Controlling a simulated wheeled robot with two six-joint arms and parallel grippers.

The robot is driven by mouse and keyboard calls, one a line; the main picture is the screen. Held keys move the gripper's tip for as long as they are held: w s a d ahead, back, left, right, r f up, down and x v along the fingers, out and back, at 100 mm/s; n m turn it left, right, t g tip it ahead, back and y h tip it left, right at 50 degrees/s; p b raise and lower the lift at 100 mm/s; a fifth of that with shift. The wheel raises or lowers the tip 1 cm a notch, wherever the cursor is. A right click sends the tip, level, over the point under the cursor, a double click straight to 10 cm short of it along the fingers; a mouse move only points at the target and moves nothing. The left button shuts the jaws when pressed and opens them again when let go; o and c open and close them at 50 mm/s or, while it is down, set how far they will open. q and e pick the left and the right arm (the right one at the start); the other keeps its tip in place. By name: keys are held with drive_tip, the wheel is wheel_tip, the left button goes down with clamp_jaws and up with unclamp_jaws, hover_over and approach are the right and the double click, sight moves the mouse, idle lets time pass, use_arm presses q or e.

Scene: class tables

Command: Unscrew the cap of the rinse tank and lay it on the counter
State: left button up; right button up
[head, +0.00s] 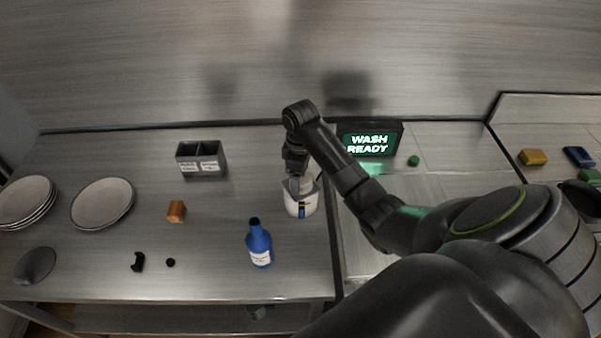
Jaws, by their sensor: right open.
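What looks like the rinse tank, a white container (293,204) with a blue and yellow label, stands near the right end of the steel counter (215,250). My right gripper (298,184) reaches down over its top from behind and is open. The gripper hides the tank's mouth, so I cannot tell whether a cap sits there or whether the fingers touch it. A small black round piece (171,262) lies on the counter at the front left; I cannot tell whether it is a cap. My left gripper is not in view.
A blue bottle (259,246) stands front left of the tank. An orange block (176,211), a grey two-part bin (201,168), plates (102,203), a black bracket (138,262) and a grey cone (35,265) are further left. A lit sign (368,144) stands behind my arm. Counter between block and bottle is bare.

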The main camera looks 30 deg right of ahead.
drive_tip(key=m, duration=0.3)
drive_tip(key=shift+m, duration=0.4)
drive_tip(key=c, duration=0.9)
drive_tip(key=shift+n, duration=2.3)
drive_tip(key=shift+n, duration=0.7)
